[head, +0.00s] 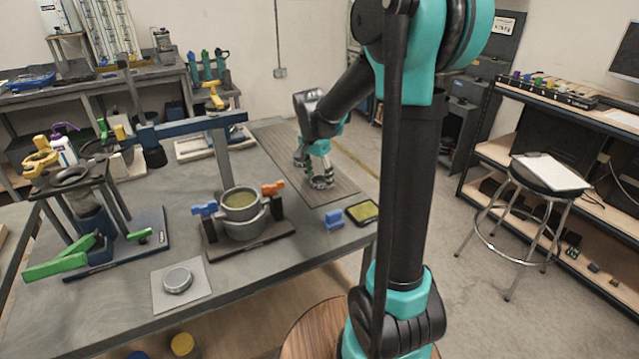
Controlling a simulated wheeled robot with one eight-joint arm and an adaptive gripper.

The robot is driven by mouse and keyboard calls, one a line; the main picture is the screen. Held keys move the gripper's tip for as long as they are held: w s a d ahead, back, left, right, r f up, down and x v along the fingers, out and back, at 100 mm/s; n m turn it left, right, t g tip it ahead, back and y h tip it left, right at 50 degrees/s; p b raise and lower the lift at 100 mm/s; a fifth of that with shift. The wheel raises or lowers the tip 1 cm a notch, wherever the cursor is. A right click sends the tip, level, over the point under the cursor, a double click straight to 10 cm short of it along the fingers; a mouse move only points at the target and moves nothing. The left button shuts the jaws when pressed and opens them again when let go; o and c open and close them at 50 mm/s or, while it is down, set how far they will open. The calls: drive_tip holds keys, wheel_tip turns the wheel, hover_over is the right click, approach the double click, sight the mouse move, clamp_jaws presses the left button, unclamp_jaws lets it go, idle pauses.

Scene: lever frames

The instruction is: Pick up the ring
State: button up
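My gripper (312,172) hangs over the dark mat (345,188) at the back right of the grey table, its fingers pointing down. Silvery shapes show at its fingertips, but they are too small to tell whether it holds anything or how wide it is open. Several round things could be the ring, and I cannot tell which is meant. A grey metal collar (240,212) sits on a dark base at the table's front middle. A flat round metal piece (177,279) lies on a pale square sheet. A dark ring-shaped top (70,178) sits on the left stand.
A blue beam (190,127) on a post rises behind the collar. Green handles (62,265) reach out at the front left. A small blue block (334,219) and a dark-rimmed yellow-green tray (362,212) are near the right edge. A stool (535,185) stands on the right.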

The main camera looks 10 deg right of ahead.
drive_tip(key=c, duration=0.8)
